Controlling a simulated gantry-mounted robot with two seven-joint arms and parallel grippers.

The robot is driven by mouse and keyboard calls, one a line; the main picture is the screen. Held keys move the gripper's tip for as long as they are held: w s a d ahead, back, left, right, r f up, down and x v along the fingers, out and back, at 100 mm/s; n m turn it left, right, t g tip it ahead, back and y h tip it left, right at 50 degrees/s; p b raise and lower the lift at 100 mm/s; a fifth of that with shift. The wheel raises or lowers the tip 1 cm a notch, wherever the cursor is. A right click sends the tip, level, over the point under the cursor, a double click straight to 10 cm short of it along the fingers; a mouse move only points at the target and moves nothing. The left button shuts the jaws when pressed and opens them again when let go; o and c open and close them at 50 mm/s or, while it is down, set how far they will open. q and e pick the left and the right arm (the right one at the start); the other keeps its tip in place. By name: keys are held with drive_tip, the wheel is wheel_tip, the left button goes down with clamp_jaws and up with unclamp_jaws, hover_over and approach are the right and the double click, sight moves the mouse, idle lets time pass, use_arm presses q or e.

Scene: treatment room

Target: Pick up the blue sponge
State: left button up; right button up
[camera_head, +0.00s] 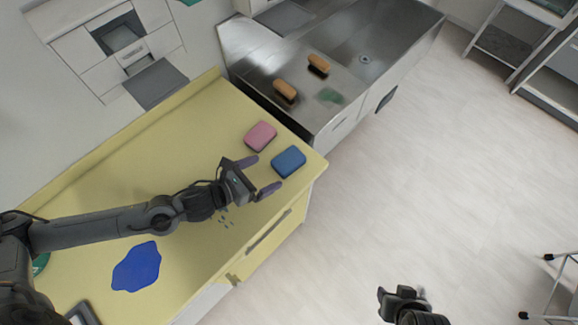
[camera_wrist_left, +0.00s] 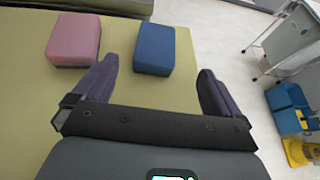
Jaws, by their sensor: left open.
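The blue sponge (camera_head: 288,162) lies flat on the yellow counter near its right end. It also shows in the left wrist view (camera_wrist_left: 155,49), ahead of my left gripper and between the lines of its two fingers. My left gripper (camera_head: 257,177) is open and empty, just left of the blue sponge with its fingers pointing at it. In the left wrist view its fingers (camera_wrist_left: 155,88) are spread wide, short of the sponge. My right gripper (camera_head: 402,292) is over the floor at the bottom of the head view, and its jaws are unclear.
A pink sponge (camera_head: 260,136) lies behind the blue one on the yellow counter (camera_head: 150,160). A blue spill (camera_head: 137,267) is near the counter's left front. A steel sink unit (camera_head: 300,110) with two brown brushes (camera_head: 285,90) stands beyond. The counter's front edge is close.

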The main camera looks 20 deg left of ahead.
sight(290, 159)
use_arm(q)
drive_tip(key=shift+w+f+b, duration=0.15)
drive_tip(key=shift+w+b, duration=0.15)
drive_tip(key=shift+w, duration=0.5)
drive_tip(key=x, duration=0.4)
drive_tip(key=shift+w+d, duration=0.1)
drive_tip(key=shift+w, duration=0.1)
drive_tip(key=shift+x, duration=2.95)
drive_tip(key=shift+d, duration=0.1)
drive_tip(key=c, duration=1.1)
